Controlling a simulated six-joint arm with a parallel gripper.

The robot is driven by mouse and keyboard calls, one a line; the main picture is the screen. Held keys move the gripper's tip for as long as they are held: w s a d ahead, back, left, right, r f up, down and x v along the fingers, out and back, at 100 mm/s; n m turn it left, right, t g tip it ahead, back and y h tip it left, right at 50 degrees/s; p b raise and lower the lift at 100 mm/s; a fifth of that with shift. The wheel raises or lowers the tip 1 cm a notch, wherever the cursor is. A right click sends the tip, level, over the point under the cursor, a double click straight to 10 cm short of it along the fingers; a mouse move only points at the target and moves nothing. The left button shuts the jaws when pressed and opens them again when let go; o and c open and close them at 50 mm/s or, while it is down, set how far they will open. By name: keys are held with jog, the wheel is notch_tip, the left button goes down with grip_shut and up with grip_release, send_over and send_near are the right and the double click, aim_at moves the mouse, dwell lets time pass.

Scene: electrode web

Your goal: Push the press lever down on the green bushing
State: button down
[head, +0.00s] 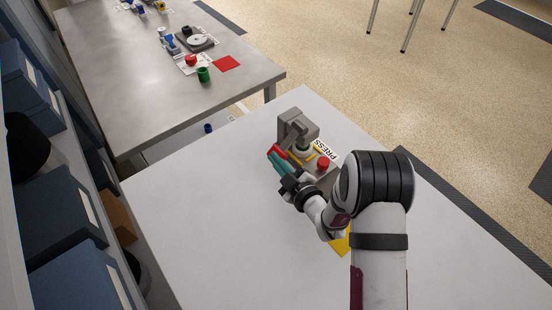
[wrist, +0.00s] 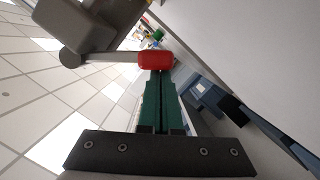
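The grey press (head: 298,126) stands on the white table, with a PRESS label beside it. Its lever ends in a red handle (head: 276,151), and a bit of the green bushing (head: 303,149) shows under the press head. My gripper (head: 274,156) is at the red handle, its teal fingers side by side. In the wrist view the fingers of my gripper (wrist: 159,74) lie together with nothing between them. The red handle (wrist: 156,59) is just beyond their tips; I cannot tell whether they touch. The lever arm runs left from the handle to the grey press body (wrist: 92,22).
A red button (head: 323,162) sits on the press base, right of the bushing. A yellow patch (head: 341,244) lies partly behind my arm. The white table (head: 210,215) is clear at left and front. A grey table (head: 150,75) behind holds other parts.

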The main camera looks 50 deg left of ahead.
dwell(0.4)
jog(key=s+d+r, duration=0.4)
jog(key=d+r, duration=0.1)
jog(key=d, duration=0.4)
jog(key=shift+d, duration=0.35)
dwell(0.4)
